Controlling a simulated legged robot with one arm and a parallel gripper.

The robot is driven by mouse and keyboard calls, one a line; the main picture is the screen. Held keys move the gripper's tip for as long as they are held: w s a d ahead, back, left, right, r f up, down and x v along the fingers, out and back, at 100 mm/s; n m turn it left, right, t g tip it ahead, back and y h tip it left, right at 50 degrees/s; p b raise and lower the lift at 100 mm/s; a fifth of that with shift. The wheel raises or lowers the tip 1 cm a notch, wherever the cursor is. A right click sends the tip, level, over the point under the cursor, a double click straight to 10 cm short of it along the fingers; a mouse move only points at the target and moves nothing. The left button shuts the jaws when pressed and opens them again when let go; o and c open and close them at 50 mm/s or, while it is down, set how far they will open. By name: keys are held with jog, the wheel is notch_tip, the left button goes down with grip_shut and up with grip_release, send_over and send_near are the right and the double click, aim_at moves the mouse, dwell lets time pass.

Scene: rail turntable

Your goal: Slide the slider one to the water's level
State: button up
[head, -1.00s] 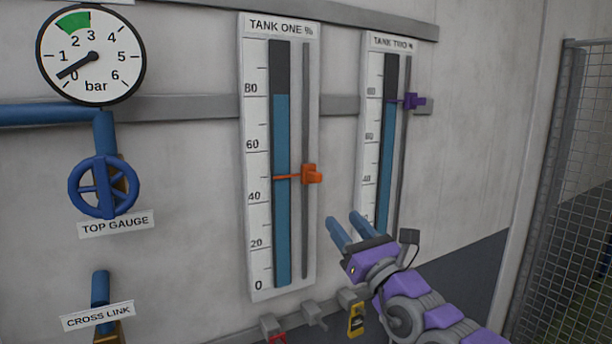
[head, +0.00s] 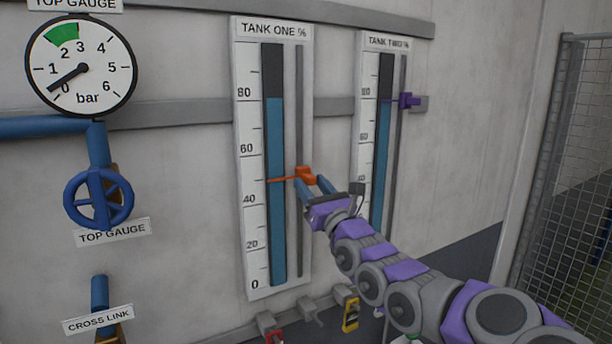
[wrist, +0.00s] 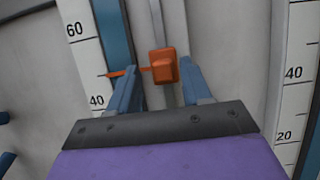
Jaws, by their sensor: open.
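The orange slider (head: 306,175) sits on the vertical rail (head: 299,110) of the Tank One gauge (head: 239,170). The blue water column (head: 275,140) tops out a little under 80, well above the pointer. My gripper (head: 315,187) is at the slider, coming from the lower right. In the wrist view the open fingers (wrist: 160,85) stand either side of the slider knob (wrist: 164,66), with gaps visible; whether either finger touches it I cannot tell.
The Tank Two gauge (head: 369,120) with its purple slider (head: 408,101) is just right of Tank One. A pressure dial (head: 81,66) and blue valve wheel (head: 98,198) are at the left. Small levers (head: 312,312) sit below. A mesh fence (head: 560,180) stands at the right.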

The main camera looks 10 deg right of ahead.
jog(key=shift+w+d+r, duration=0.15)
jog(key=shift+w, duration=0.25)
jog(key=shift+w+d+r, duration=0.1)
jog(key=shift+w+r, duration=0.05)
jog(key=shift+w, duration=0.25)
jog(key=shift+d+r+p, duration=0.1)
jog(key=shift+r+p, duration=0.2)
jog(key=shift+r, duration=0.05)
jog(key=shift+s+a, duration=0.1)
jog(key=shift+a, duration=0.25)
jog(key=shift+a+f, duration=0.1)
grip_shut()
